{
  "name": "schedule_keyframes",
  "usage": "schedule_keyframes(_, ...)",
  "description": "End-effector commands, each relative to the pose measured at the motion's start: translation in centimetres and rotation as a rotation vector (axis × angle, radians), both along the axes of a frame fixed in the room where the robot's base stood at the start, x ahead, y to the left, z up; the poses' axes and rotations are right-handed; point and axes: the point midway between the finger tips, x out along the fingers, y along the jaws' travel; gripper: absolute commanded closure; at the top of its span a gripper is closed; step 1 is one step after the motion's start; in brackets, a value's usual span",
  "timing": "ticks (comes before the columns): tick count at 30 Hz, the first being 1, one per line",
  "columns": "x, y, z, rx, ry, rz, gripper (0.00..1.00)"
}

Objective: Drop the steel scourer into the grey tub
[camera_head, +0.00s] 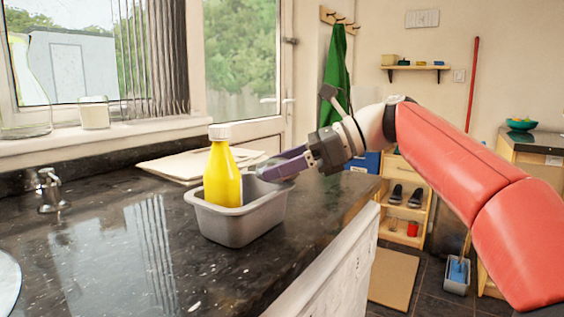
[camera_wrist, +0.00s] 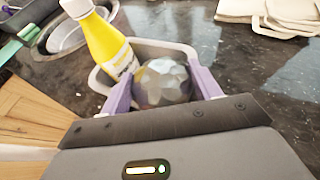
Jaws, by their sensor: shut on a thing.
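The grey tub (camera_head: 238,223) stands on the dark granite counter, and its rim also shows in the wrist view (camera_wrist: 178,45). A yellow bottle (camera_head: 222,177) with a white cap stands in the tub's left part; it also shows in the wrist view (camera_wrist: 104,40). My gripper (camera_head: 268,168) reaches in from the right with its purple fingers over the tub. In the wrist view the fingers are shut on the steel scourer (camera_wrist: 162,83), a faceted silvery ball, which appears above the tub. In the head view the scourer is mostly hidden by the fingers.
Folded beige cloths (camera_head: 190,163) lie on the counter behind the tub. A tap (camera_head: 50,190) stands at the left, and a glass (camera_head: 94,113) is on the window sill. The counter left of the tub is clear.

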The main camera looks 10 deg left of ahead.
Motion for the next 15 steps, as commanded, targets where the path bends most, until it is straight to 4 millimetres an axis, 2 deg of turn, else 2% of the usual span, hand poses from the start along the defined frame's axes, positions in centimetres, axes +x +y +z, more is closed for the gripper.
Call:
schedule_keyframes(5,0.01,-0.02,-0.36,0.0,0.0,-0.001,0.62)
schedule_keyframes(6,0.01,-0.01,-0.35,0.0,0.0,-0.001,0.36)
schedule_keyframes(11,0.0,-0.01,-0.34,0.0,0.0,0.0,0.16)
schedule_keyframes(15,-0.01,-0.01,-0.33,0.0,0.0,0.0,0.16)
